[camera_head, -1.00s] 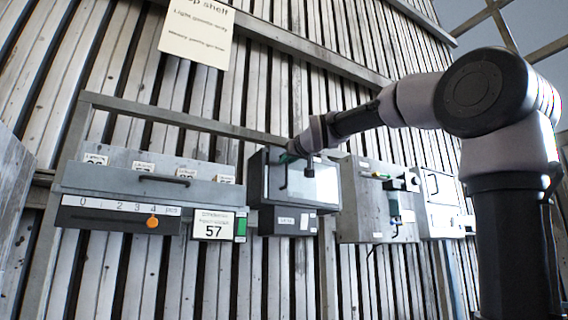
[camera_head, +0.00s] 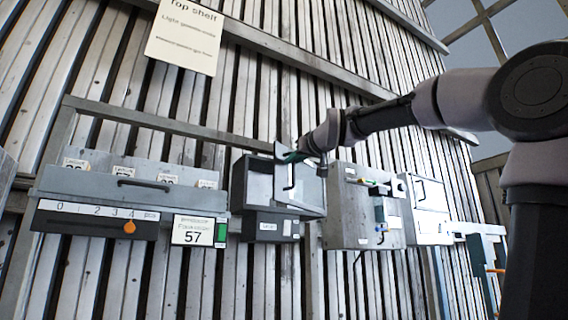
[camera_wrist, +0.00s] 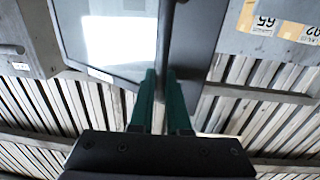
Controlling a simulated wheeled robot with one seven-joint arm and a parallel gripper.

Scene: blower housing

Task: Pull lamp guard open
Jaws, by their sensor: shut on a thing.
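The lamp guard (camera_head: 309,190) is a dark-framed panel with a pale window, on the front of a dark box (camera_head: 240,187) on the slatted wall. It appears to stand out at an angle from the box. A black upright bar handle (camera_head: 289,181) is on it. My gripper (camera_head: 288,156) is at the upper end of this handle. In the wrist view, the green fingers of my gripper (camera_wrist: 162,88) are closed around the handle (camera_wrist: 165,35), with the guard's bright window (camera_wrist: 115,38) to the left. The exact contact is partly hidden by the fingers.
A grey drawer unit (camera_head: 125,195) with a number scale and a "57" card is to the left. A grey box (camera_head: 345,215) with coloured fittings and a pale cabinet (camera_head: 430,210) are close on the right. A paper sign (camera_head: 186,37) hangs above.

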